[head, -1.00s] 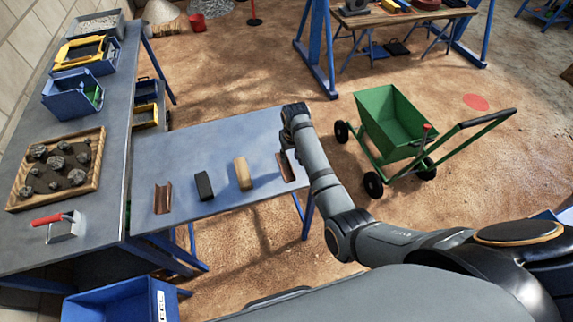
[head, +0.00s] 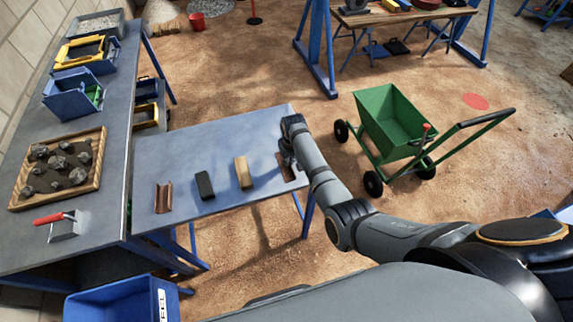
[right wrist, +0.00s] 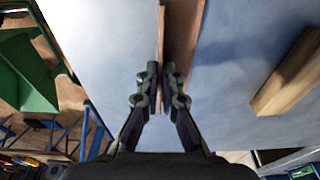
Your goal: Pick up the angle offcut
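The angle offcut (head: 286,166), a rusty brown strip, lies at the right end of the low grey table, partly hidden by my right gripper. My right gripper (head: 289,160) is low over it. In the right wrist view the offcut (right wrist: 184,40) runs away from me, with one thin upright flange between the fingertips of the right gripper (right wrist: 161,78). The fingers are close together and appear shut on that flange. The offcut still appears to rest on the table. My left gripper is not in view.
On the low table (head: 222,135) lie a wooden block (head: 243,173), a black block (head: 205,186) and another rusty profile (head: 163,198). The wooden block is nearest, with a clear gap. A green cart (head: 392,125) stands right of the table. A higher bench (head: 105,150) stands at left.

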